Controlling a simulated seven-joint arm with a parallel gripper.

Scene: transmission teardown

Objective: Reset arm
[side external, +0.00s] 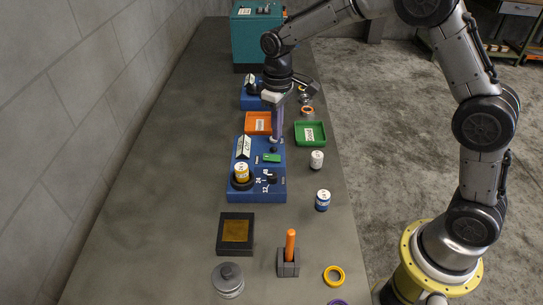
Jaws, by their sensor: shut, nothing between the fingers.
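My gripper (275,143) points down over the back right part of a blue fixture (262,190). Its fingers are together and nothing shows between them. A small dark knob (273,150) is right under or beside the fingertips; I cannot tell whether they touch. My arm reaches in from the right and arches over the bench. The fixture carries a yellow-labelled can (241,173) in a dark ring, a green piece (271,158) and a dark knob at the front right.
An orange tray (257,123) and a green tray (311,133) flank my gripper. A white can (317,159), a blue-labelled can (323,200) and an orange-handled tool in a holder (290,256) stand on the right side. A teal machine (256,38) stands behind. The left bench is clear.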

